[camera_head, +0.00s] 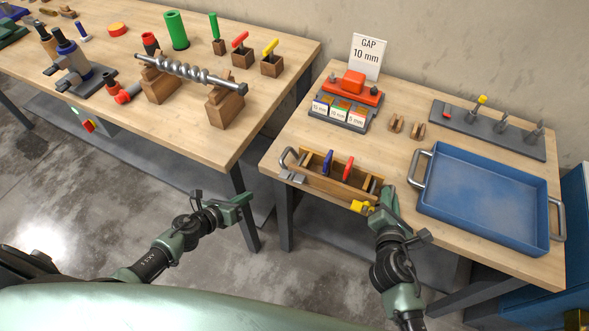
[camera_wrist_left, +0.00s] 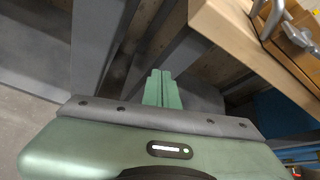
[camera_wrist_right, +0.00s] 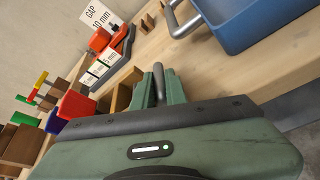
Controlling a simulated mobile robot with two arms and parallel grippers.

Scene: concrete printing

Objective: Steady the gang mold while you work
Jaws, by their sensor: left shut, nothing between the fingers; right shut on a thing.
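The gang mold (camera_head: 318,187) is a wooden trough at the front left of the right table. A metal handle stands at each end. A blue-handled piece (camera_head: 327,162) and a red-handled piece (camera_head: 348,168) stand in it. My right gripper (camera_head: 387,193) is shut on the mold's right metal handle (camera_wrist_right: 158,80), as the right wrist view shows. A yellow part (camera_head: 361,207) sits at the mold's front right, partly beside my gripper. My left gripper (camera_head: 246,200) is shut and empty, in front of the gap between the tables; its closed fingers show in the left wrist view (camera_wrist_left: 162,82).
A blue tray (camera_head: 490,158) with metal handles fills the right of the table. Behind the mold stand a rack (camera_head: 326,118) of labelled blocks and a "GAP 10 mm" sign (camera_head: 366,56). Two wooden pieces (camera_head: 397,123) and a grey peg board (camera_head: 455,125) lie further right. The left table holds several tools.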

